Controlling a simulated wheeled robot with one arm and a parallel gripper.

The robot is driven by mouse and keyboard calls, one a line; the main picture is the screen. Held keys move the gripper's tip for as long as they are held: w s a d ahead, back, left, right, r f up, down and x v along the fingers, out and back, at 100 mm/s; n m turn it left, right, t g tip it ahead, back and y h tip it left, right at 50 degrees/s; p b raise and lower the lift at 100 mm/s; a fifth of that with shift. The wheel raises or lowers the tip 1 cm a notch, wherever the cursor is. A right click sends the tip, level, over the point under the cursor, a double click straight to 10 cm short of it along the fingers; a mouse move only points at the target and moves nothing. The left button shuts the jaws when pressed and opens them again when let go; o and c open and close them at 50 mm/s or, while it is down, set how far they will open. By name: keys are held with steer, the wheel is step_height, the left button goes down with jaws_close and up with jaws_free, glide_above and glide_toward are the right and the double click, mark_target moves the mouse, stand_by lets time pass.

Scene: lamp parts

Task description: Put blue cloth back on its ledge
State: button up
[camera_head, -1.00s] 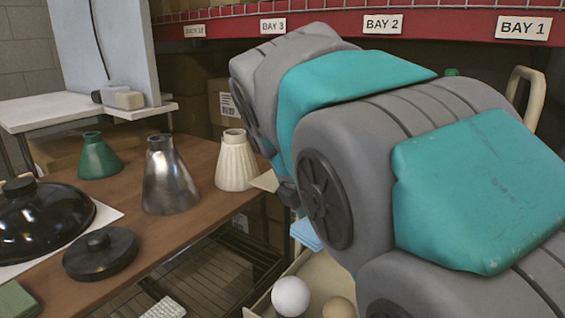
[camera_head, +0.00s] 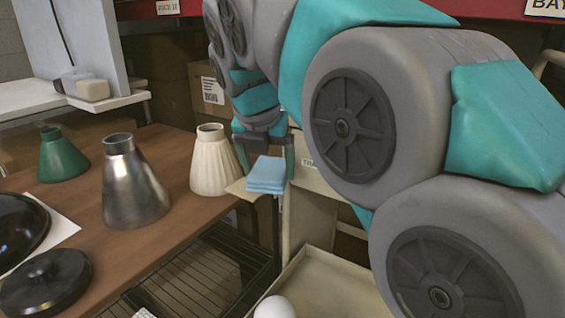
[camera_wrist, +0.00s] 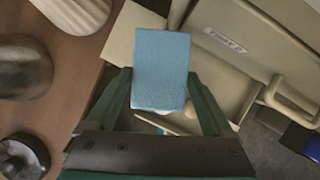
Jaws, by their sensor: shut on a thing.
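The blue cloth (camera_head: 266,175) is a folded, light blue stack. My gripper (camera_head: 265,160) points down and is shut on it, one finger at each side. In the wrist view the cloth (camera_wrist: 162,68) fills the space between the fingertips (camera_wrist: 159,77). The small cream ledge (camera_head: 239,189) juts from the table's right edge. In the head view the cloth overlaps the ledge's right part. In the wrist view the ledge (camera_wrist: 125,38) shows to the cloth's upper left. I cannot tell whether the cloth touches it.
A cream ribbed shade (camera_head: 212,165) stands on the brown table close left of the ledge. A metal shade (camera_head: 133,185), a green shade (camera_head: 62,157) and a black round part (camera_head: 45,283) stand farther left. A cream bin (camera_head: 325,285) with a white ball (camera_head: 275,307) is below.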

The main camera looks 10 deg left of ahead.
mark_target(252, 171)
steer(key=shift+w+a+f+p, duration=0.2)
steer(key=shift+w+a, duration=1.05)
steer(key=shift+w, duration=0.05)
steer(key=shift+w+a+f+p, duration=0.15)
steer(key=shift+w+a, duration=1.05)
steer(key=shift+w, duration=0.05)
steer(key=shift+f, duration=1.8)
steer(key=shift+f, duration=0.1)
steer(key=o, duration=0.9)
steer(key=v, duration=1.2)
